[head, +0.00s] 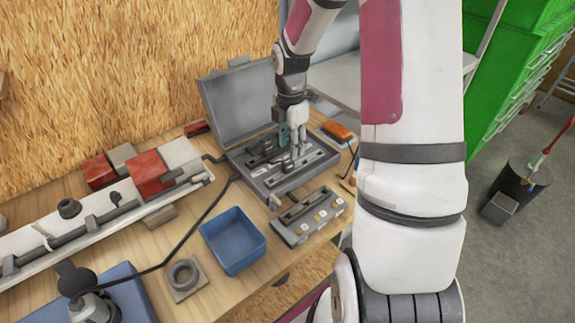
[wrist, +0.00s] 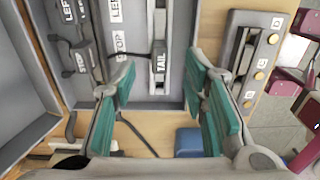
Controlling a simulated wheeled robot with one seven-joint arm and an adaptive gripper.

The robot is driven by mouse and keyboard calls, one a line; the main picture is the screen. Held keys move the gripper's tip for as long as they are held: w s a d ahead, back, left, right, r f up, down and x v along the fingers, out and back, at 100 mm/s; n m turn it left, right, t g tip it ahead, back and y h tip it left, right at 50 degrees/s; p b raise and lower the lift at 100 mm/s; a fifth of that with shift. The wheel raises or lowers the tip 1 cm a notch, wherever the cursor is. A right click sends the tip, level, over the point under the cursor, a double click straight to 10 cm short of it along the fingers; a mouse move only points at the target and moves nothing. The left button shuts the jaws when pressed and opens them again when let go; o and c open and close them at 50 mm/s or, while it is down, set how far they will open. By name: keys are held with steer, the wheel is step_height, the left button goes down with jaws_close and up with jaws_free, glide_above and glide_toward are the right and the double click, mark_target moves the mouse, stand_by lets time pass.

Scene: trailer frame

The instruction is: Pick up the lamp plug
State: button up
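An open grey case (head: 262,188) lies on the bench, with labelled compartments. In the wrist view the case (wrist: 178,98) shows labels reading LEFT, STOP and TAIL, and a small dark grey plug-like piece (wrist: 84,56) with a cable sits beside a STOP label. A slim grey piece (wrist: 158,78) lies in the slot by the TAIL label. I cannot tell for sure which piece is the lamp plug. My gripper (wrist: 160,64) is open and empty, its green-padded fingers above the case on either side of the TAIL slot. In the head view my gripper (head: 293,150) hides part of the case.
A grey panel with yellow knobs (head: 308,217) and a blue bin (head: 233,240) stand in front of the case. A black cable (head: 205,213) runs left across the bench to a dark round connector (head: 75,279). An orange tool (head: 337,131) lies right of the case.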

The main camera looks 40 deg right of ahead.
mark_target(289, 162)
steer(key=shift+a+f+p, duration=0.1)
steer(key=shift+f+p, duration=0.25)
steer(key=shift+f, duration=3.05)
steer(key=shift+c, duration=0.2)
steer(key=c, duration=0.8)
